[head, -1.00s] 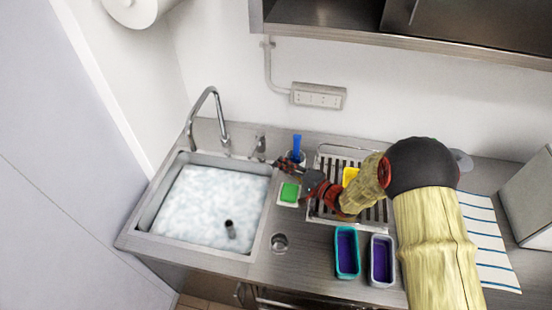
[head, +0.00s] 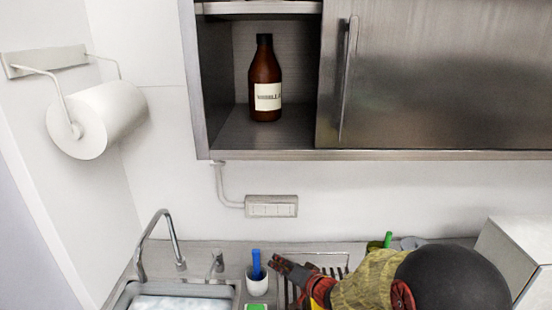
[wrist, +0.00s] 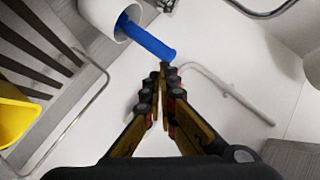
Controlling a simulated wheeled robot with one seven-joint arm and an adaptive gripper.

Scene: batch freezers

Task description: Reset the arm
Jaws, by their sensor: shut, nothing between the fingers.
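My gripper (head: 279,263) is at the lower middle of the head view, over the left end of the drying rack and just right of a white cup. In the wrist view the fingers of my gripper (wrist: 165,72) meet at the tips, with nothing held. A blue-handled tool (head: 256,264) stands in the white cup (head: 257,284). In the wrist view the blue handle (wrist: 150,40) appears just beyond the fingertips, and I cannot tell whether they touch. My forearm reaches in from the lower right of the head view.
A sink with foamy water (head: 180,303) and a tall faucet (head: 172,240) are at lower left. A steel cabinet (head: 430,80) hangs above, with a brown bottle (head: 265,75) in its open part. A paper roll (head: 97,118) is at left. A grey box (head: 515,255) stands at right.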

